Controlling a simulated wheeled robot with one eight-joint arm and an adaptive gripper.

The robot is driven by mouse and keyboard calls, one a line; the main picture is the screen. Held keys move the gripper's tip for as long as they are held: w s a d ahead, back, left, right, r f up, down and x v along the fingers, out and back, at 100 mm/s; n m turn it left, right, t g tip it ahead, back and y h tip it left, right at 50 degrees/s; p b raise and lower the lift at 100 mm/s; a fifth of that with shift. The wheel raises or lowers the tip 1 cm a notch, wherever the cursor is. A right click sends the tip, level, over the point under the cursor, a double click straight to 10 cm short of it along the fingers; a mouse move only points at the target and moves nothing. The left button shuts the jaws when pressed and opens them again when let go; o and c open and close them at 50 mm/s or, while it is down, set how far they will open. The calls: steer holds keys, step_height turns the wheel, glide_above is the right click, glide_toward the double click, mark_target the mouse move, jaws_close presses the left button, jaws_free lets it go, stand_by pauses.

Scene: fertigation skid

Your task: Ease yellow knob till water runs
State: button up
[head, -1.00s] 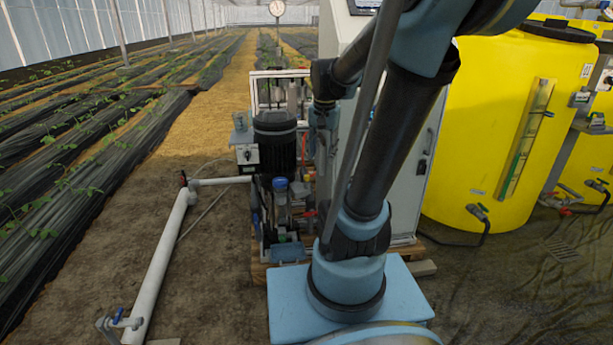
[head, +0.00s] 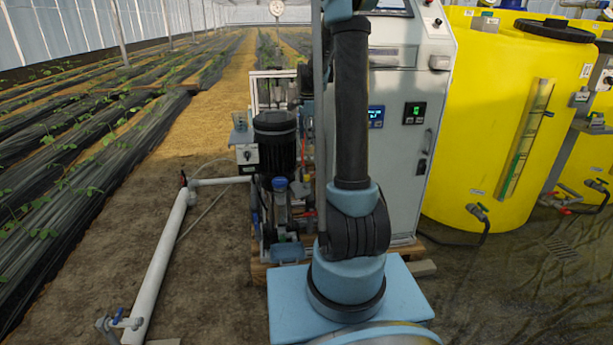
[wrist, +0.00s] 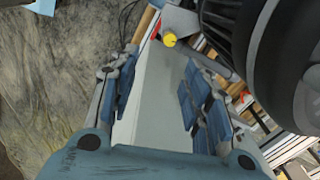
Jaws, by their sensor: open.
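The small round yellow knob (wrist: 169,39) is near the top middle of the wrist view, on a grey metal fitting with a red part beside it. My gripper (wrist: 160,66) is open, with blue-padded fingers on both sides of the picture and nothing between the pads but a view of a pale surface. The knob appears beyond the fingertips, apart from them. In the head view my arm hides the gripper, and I cannot make out the knob there. I see no running water.
A large dark ribbed motor (wrist: 285,55) is close on the right of the wrist view. The head view shows the pump skid (head: 275,180), a grey control cabinet (head: 400,150) and yellow tanks (head: 510,120). A white pipe (head: 160,270) lies at left, with bare soil around it.

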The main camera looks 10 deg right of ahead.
mark_target(307, 175)
steer(key=shift+m, duration=0.5)
steer(key=w+f, duration=0.1)
steer(key=f, duration=0.5)
steer(key=w+f, duration=0.1)
steer(key=f, duration=1.2)
steer(key=shift+w+f, duration=0.15)
steer(key=shift+w, duration=0.25)
steer(key=shift+c, duration=0.6)
jaws_close()
